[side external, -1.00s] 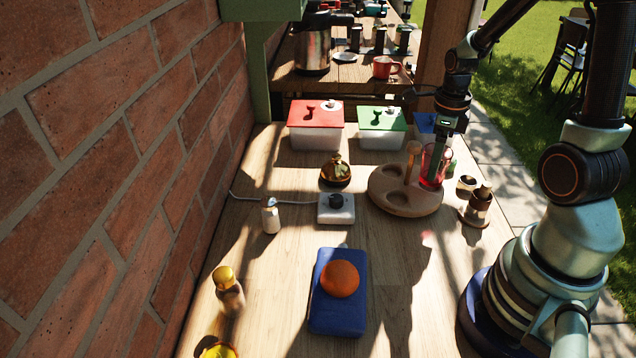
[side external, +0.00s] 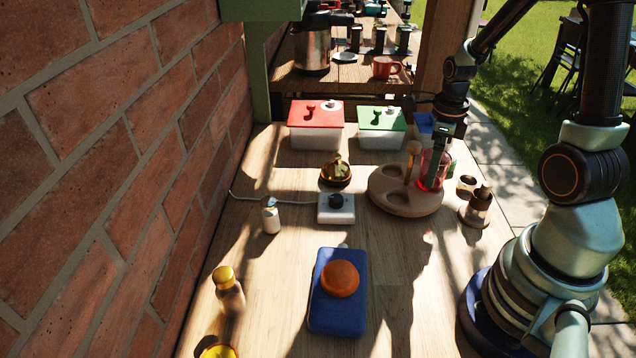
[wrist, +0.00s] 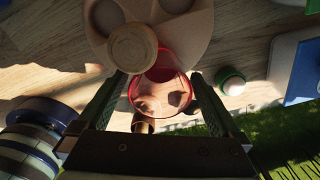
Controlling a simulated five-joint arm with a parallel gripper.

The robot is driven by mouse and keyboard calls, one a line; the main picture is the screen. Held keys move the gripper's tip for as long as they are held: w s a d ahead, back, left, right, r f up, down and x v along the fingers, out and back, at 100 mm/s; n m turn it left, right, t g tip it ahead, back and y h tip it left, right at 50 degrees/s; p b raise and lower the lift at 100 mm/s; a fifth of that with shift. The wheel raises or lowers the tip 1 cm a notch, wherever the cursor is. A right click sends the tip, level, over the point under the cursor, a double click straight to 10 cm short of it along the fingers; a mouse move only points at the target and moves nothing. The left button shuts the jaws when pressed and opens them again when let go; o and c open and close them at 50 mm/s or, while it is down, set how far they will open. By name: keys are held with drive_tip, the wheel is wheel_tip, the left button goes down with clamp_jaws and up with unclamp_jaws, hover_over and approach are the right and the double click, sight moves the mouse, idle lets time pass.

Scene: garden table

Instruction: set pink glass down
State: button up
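The pink glass (side external: 433,172) stands upright at the right side of the round wooden holder (side external: 398,203), beside its central post. In the wrist view the glass (wrist: 160,92) shows from above, its red rim between my two fingers. My gripper (side external: 439,155) is just above and around the top of the glass.
Red-lidded (side external: 315,128) and green-lidded (side external: 382,130) boxes stand behind the holder. A gold bell-like object (side external: 335,172) and a white switch box (side external: 336,209) are to its left. Small brown jars (side external: 477,205) stand close on the right.

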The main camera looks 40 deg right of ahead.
drive_tip(key=shift+r, duration=0.1)
wheel_tip(320, 180, up, 13)
drive_tip(key=a+r+n+t, duration=0.2)
drive_tip(key=a+n, duration=0.6)
drive_tip(key=n, duration=0.7)
drive_tip(key=a+r+n+t, duration=0.3)
drive_tip(key=a+n, duration=0.5)
drive_tip(key=n, duration=0.8)
drive_tip(key=shift+w+a+r+n+t, duration=0.2)
drive_tip(key=shift+w+a+n+t, duration=0.05)
drive_tip(key=shift+n+t, duration=0.05)
